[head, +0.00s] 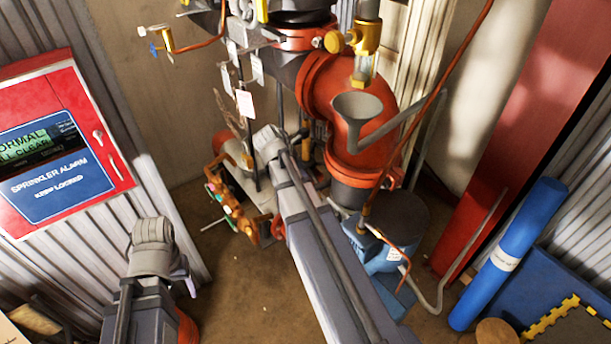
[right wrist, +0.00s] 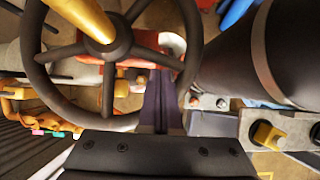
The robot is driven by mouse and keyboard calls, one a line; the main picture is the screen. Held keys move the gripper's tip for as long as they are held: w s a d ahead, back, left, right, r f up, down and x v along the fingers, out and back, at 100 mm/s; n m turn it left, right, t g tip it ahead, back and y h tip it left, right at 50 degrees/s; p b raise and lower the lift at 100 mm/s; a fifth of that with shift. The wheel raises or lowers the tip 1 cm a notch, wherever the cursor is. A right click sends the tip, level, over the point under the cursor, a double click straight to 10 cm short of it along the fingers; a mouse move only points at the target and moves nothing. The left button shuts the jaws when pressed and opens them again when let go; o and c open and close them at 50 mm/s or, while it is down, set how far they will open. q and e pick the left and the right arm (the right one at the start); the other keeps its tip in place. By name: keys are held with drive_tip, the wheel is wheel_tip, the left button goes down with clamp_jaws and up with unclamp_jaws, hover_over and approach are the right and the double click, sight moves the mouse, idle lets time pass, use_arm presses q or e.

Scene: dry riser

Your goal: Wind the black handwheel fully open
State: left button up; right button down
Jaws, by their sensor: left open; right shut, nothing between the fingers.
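The black handwheel (right wrist: 40,75) fills the upper left of the right wrist view, with a brass-yellow stem (right wrist: 85,17) at its hub. I cannot make the wheel out clearly in the head view. My right gripper (right wrist: 164,80) is shut and empty. Its dark fingers lie at the wheel's lower right rim and hide part of it; I cannot tell whether they touch it. In the head view my right arm reaches up to the pipework and its fingers are hidden. My left gripper (head: 186,278) is low at the left, away from the pipework, only partly visible.
Red pipework (head: 330,85) with a grey funnel (head: 358,112) stands close around my right arm. A red alarm cabinet (head: 65,145) is on the left wall. Some floor (head: 235,300) is clear.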

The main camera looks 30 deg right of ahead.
drive_tip(key=w+a+r+p, duration=0.2)
drive_tip(key=w+a+r, duration=0.1)
drive_tip(key=w, duration=0.8)
drive_tip(key=s+f+b, duration=0.5)
drive_tip(key=shift+a+f, duration=0.15)
drive_tip(key=shift+w+r, duration=0.35)
drive_tip(key=shift+w, duration=0.15)
wheel_tip(320, 180, up, 5)
drive_tip(key=p, duration=0.5)
drive_tip(key=shift+r, duration=0.15)
use_arm(q)
wheel_tip(320, 180, up, 3)
drive_tip(key=shift+r, duration=0.15)
use_arm(e)
drive_tip(key=shift+f, duration=0.2)
